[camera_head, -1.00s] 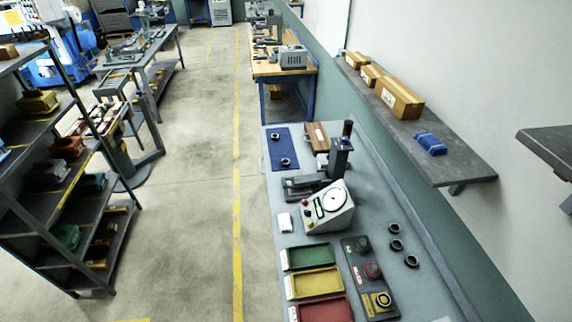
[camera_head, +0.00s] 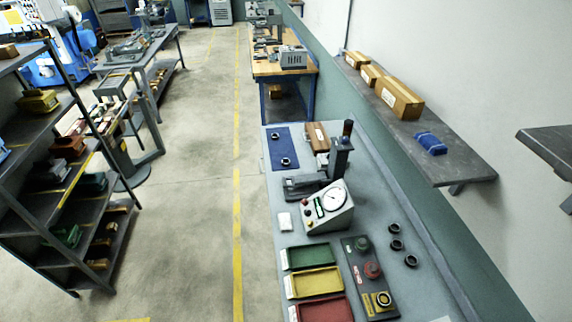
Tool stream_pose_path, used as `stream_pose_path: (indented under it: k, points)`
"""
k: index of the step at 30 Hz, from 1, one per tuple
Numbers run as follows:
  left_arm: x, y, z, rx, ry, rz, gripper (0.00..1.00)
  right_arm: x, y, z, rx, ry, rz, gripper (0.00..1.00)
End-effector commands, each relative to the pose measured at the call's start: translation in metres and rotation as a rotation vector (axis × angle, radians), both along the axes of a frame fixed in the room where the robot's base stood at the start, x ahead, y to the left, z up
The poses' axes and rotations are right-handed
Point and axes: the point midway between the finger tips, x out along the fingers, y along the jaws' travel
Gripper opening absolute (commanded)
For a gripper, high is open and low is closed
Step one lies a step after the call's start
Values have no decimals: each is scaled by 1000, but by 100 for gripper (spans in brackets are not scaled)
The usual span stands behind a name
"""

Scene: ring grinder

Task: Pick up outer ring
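Several dark rings lie on the grey workbench (camera_head: 385,275). Three of them form a loose row at the right: an upper ring (camera_head: 394,228), a middle ring (camera_head: 397,245) and a lower ring (camera_head: 411,260). Two more rings lie on the blue mat (camera_head: 280,149) at the bench's far end: one ring (camera_head: 276,138) higher up and another ring (camera_head: 286,162) below it. I cannot tell which one is the outer ring. Neither of my grippers shows in the head view.
A measuring stand with a dial box (camera_head: 330,207) stands mid-bench. A green tray (camera_head: 306,257), a yellow tray (camera_head: 313,283) and a red tray (camera_head: 322,310) line the left edge, beside a dark button panel (camera_head: 370,275). A wall shelf (camera_head: 455,165) overhangs at right.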

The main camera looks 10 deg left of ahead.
Motion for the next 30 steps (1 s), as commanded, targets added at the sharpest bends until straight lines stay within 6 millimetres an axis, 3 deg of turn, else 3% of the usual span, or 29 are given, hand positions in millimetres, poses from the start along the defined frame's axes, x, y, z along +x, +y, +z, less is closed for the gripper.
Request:
stream_pose_path:
  k: [4,17,30]
  points:
    - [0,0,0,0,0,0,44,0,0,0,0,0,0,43]
    - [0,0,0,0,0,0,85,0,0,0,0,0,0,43]
    - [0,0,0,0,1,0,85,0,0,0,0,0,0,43]
